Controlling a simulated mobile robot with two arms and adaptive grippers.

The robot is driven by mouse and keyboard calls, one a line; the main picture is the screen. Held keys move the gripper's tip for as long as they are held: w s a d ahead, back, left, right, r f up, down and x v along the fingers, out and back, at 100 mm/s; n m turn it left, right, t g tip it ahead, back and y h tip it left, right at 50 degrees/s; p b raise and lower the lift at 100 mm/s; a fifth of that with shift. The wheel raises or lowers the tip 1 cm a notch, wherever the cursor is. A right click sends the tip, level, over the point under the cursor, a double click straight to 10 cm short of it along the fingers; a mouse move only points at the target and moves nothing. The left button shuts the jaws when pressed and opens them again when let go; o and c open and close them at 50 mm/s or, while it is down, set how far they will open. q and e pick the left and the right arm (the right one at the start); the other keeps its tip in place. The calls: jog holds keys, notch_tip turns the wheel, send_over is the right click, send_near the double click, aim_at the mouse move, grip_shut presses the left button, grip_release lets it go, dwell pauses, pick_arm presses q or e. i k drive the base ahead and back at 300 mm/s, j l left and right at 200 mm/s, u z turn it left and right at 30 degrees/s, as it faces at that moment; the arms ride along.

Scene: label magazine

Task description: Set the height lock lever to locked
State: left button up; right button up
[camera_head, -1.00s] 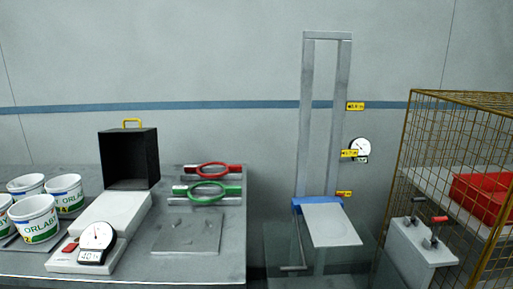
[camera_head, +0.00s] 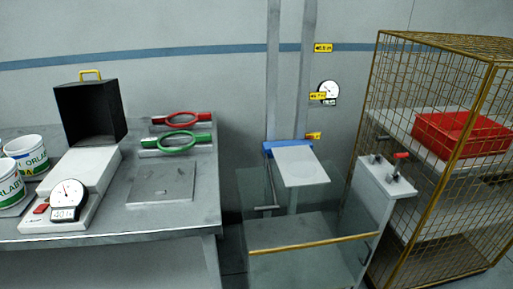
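Two small levers stand on top of a white control box (camera_head: 380,183) right of the lift. One has a red grip (camera_head: 402,155); the other has a dark grip (camera_head: 378,158). I cannot tell which is the height lock lever, and no lock markings can be read. The lift has a pale platform (camera_head: 300,168) on a blue carriage, low on a grey two-post mast (camera_head: 273,75). Neither of my grippers is in view.
A clear-sided enclosure with a yellow front bar (camera_head: 314,245) surrounds the lift's base. A yellow wire cage (camera_head: 455,215) with a red bin (camera_head: 462,135) stands at right. The left bench (camera_head: 110,225) holds tubs, a scale, a black box, and red and green rings.

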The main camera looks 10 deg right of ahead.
aim_at(383, 138)
jog(key=i+l+z, duration=0.3)
jog(key=l+z, duration=0.15)
jog(key=i+l+z, duration=0.35)
jog(key=z, duration=0.15)
